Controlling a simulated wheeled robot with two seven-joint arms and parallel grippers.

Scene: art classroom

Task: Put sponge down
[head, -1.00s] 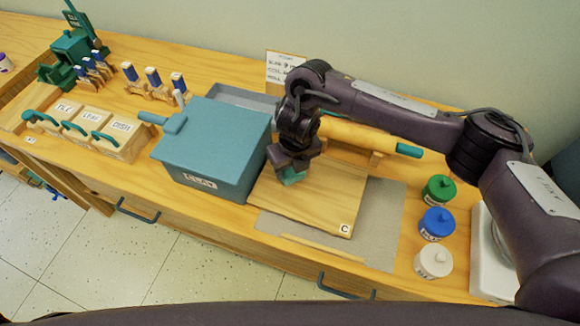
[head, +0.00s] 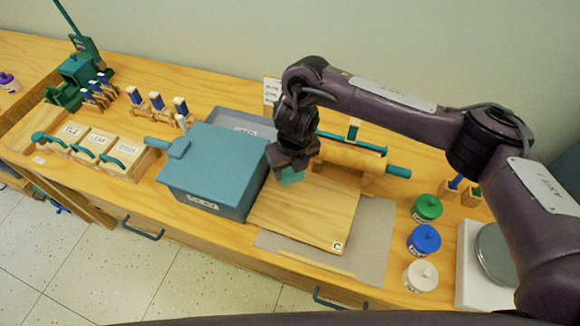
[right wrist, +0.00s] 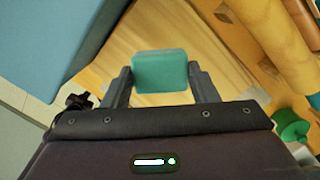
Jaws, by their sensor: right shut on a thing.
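My right gripper (head: 290,170) is shut on a teal-green sponge (head: 291,177). In the right wrist view the sponge (right wrist: 160,72) sits between the two dark fingers. In the head view it is over the back left part of the wooden board marked C (head: 310,215), close beside the blue-grey lidded box (head: 215,165). I cannot tell whether the sponge touches the board. The gripper hides part of the sponge and of the board's back corner. My left gripper is not in view.
A rolling pin (head: 350,156) lies behind the board. Green (head: 427,208), blue (head: 424,240) and white (head: 420,276) jars stand to the right, beside a scale (head: 495,255). A grey mat (head: 372,240) lies under the board. The board's front is bare.

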